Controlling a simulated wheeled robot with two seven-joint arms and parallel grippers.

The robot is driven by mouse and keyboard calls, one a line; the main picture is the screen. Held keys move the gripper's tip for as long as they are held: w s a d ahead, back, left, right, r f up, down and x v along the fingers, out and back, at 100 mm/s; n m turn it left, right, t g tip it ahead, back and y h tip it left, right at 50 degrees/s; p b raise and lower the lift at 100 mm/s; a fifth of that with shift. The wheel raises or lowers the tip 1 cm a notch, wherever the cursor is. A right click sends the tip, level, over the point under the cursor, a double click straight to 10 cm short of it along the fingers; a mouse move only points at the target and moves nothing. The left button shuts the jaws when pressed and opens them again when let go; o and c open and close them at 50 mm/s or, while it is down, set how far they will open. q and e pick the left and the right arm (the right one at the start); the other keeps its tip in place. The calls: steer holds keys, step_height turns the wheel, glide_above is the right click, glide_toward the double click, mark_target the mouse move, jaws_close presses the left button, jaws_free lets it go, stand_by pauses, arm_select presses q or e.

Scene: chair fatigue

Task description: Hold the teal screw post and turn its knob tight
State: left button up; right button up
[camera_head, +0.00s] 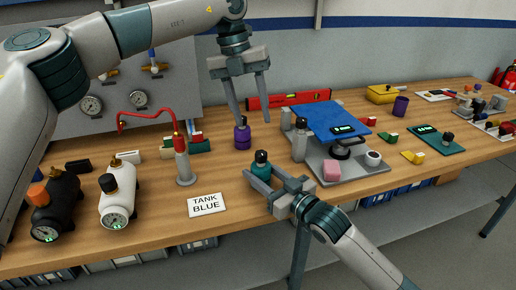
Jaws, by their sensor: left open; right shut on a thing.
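The teal screw post (260,172) stands on the wooden bench near its front edge, with a black knob (261,156) on top. My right gripper (259,177) reaches in from the lower right and is shut on the teal post, below the knob; its fingers hide part of the post. My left gripper (252,122) is open and empty, pointing down above and behind the teal post. Its left fingertip is close to a purple post (242,138); I cannot tell whether they touch.
A card reading "TANK BLUE" (207,204) lies left of the teal post. A grey stand with a blue plate (333,122) is at right. A grey post with a red hose (184,165) and two gauge-fitted cylinders, white (117,203) and black (54,207), stand at left.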

mark_target(260, 152)
arm_select(q)
steer(key=a+n, duration=0.1)
steer(key=n, duration=0.4)
steer(key=n+h, duration=0.1)
steer(key=n, duration=0.4)
steer(key=a+n+h, duration=0.1)
steer(key=n, duration=0.5)
steer(key=shift+w+a+r, duration=0.35)
steer(key=shift+f, duration=0.15)
steer(key=x, duration=1.1)
steer(key=shift+s+d+f, duration=0.15)
steer(key=shift+s+f, duration=0.1)
steer(key=shift+f, duration=0.05)
steer(key=c, duration=1.1)
